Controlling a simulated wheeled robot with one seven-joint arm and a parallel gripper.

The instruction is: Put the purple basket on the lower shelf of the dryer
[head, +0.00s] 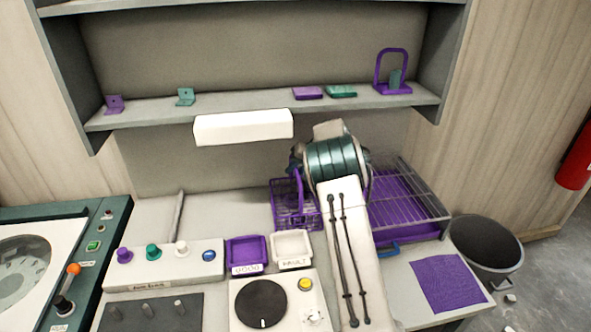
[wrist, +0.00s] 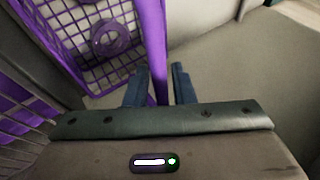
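The purple basket (head: 283,217) stands on the bench behind and left of my arm, partly hidden by it in the head view. It is an open mesh basket with a tall handle. In the wrist view its mesh wall (wrist: 75,62) shows at upper left, with a purple ring-like part (wrist: 110,38) inside. My gripper (wrist: 158,82) is at the basket's handle (wrist: 152,40); the handle post runs between the two fingers. A narrow gap shows between the post and the right finger, so the fingers look open around it.
A wire rack over a purple tray (head: 405,205) stands close right of my gripper. A shelf (head: 250,108) with small parts and a purple handled stand (head: 391,70) hangs above. Purple (head: 247,252) and white (head: 291,249) trays sit in front. A bin (head: 484,250) is at right.

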